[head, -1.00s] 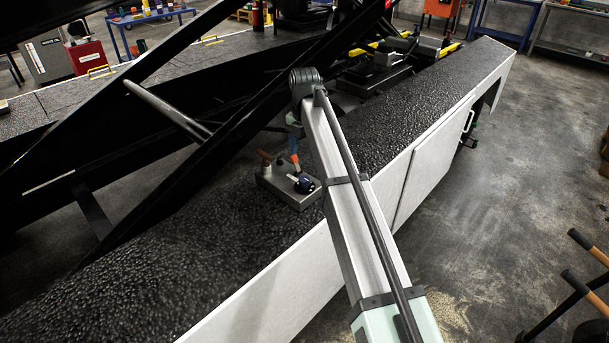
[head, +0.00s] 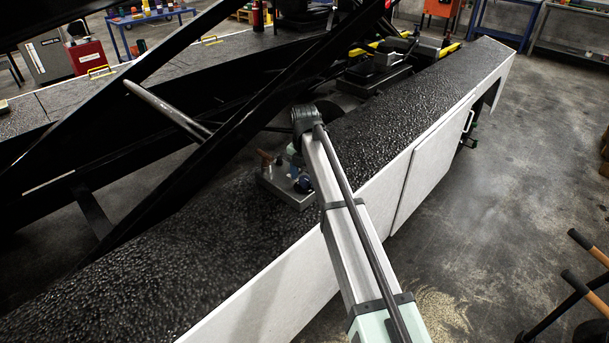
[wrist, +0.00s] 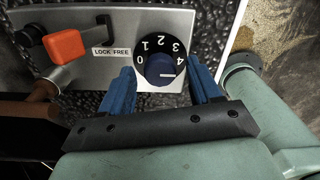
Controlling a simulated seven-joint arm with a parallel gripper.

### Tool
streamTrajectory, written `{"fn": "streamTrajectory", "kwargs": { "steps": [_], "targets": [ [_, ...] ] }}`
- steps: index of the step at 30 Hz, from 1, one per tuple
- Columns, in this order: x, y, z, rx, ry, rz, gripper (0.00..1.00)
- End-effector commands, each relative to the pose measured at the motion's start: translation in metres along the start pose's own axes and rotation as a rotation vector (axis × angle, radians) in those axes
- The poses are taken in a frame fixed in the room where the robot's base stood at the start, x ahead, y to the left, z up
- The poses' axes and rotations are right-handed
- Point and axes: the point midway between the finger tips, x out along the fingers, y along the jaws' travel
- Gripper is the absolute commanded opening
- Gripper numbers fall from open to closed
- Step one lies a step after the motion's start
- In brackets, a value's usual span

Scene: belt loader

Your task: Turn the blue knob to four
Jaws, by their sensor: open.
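The blue knob (wrist: 160,66) sits on a black dial (wrist: 161,46) with white numbers 0 to 4 on the grey control panel (wrist: 95,75). My gripper (wrist: 160,76) is open, with one blue finger at each side of the knob in the wrist view. Contact with the knob cannot be told. In the head view the knob (head: 303,184) shows beside my arm, which hides most of my gripper.
An orange-handled lever (wrist: 65,46) stands left of the dial, by a "LOCK FREE" label (wrist: 111,51). A brown-topped handle (head: 265,158) rises from the panel. The panel rests on the long dark textured deck (head: 180,260); black beams (head: 215,145) slope behind it.

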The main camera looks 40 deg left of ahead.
Motion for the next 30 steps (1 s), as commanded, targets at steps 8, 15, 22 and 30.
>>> {"fn": "streamTrajectory", "kwargs": {
  "steps": [8, 15, 22, 30],
  "targets": [
    [-0.0003, 0.0, 0.0, 0.0, 0.0, 0.0, 0.44],
    [-0.0005, 0.0, 0.0, 0.0, 0.0, 0.0, 0.21],
    [-0.0005, 0.0, 0.0, 0.001, 0.0, 0.0, 0.07],
    [-0.0006, 0.0, 0.0, 0.061, 0.0, 0.0, 0.07]
  ]
}}
